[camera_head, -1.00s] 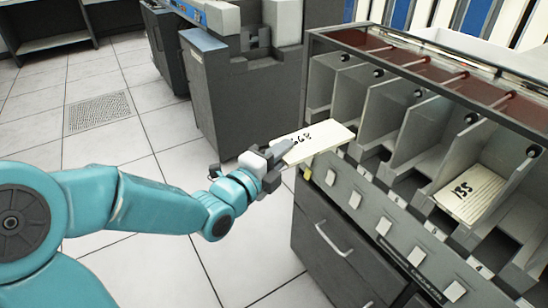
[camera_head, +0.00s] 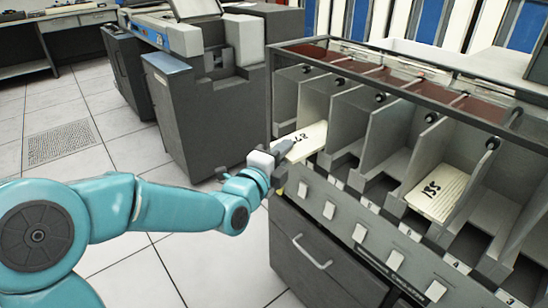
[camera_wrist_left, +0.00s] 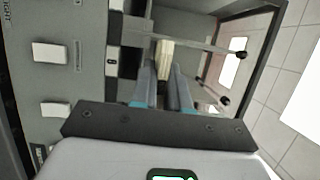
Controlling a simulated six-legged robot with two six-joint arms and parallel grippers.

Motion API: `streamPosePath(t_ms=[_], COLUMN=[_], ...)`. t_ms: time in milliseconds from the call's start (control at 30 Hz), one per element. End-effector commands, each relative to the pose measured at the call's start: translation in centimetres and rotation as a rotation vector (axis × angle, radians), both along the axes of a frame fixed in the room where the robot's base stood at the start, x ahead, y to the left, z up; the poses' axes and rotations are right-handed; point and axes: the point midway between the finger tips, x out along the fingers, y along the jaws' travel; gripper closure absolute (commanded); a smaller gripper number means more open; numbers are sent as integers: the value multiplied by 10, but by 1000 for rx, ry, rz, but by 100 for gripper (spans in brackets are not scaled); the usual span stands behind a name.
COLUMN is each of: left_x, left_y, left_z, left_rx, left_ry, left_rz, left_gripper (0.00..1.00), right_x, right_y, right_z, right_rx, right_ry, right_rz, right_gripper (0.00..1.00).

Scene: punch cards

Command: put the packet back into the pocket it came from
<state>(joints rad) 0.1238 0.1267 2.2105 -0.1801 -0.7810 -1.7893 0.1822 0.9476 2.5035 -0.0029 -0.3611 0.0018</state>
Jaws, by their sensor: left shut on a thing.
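The cream packet (camera_head: 308,141), with dark handwritten marks on top, is held by my left gripper (camera_head: 283,150) at its near end. The packet's far part reaches into the leftmost visible pocket (camera_head: 286,98) of the grey sorter. I cannot tell whether it touches the pocket floor. In the left wrist view the packet (camera_wrist_left: 164,54) lies beyond the two fingers (camera_wrist_left: 163,88), between grey pocket walls. My right gripper is not in view.
A second marked packet (camera_head: 438,192) lies in a pocket further right. Other visible pockets look empty. A dark top frame (camera_head: 420,98) and thin upright dividers (camera_head: 352,118) with round-ended rods surround the pockets. A grey machine (camera_head: 205,105) stands left; floor is open in front.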

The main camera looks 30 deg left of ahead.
Motion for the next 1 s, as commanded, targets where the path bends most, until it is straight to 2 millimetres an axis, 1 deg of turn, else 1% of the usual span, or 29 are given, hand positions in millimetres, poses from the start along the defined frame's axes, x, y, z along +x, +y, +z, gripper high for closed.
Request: streamPosePath(t_ms=[567, 1000], left_x=[48, 84], left_y=[-18, -31], left_z=[1, 2], left_rx=[0, -1], left_ry=[-1, -2], left_rz=[-1, 0], left_gripper=[100, 100], right_x=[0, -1], right_y=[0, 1], right_z=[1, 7], right_rx=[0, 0], right_ry=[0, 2], right_rz=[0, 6], right_gripper=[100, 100])
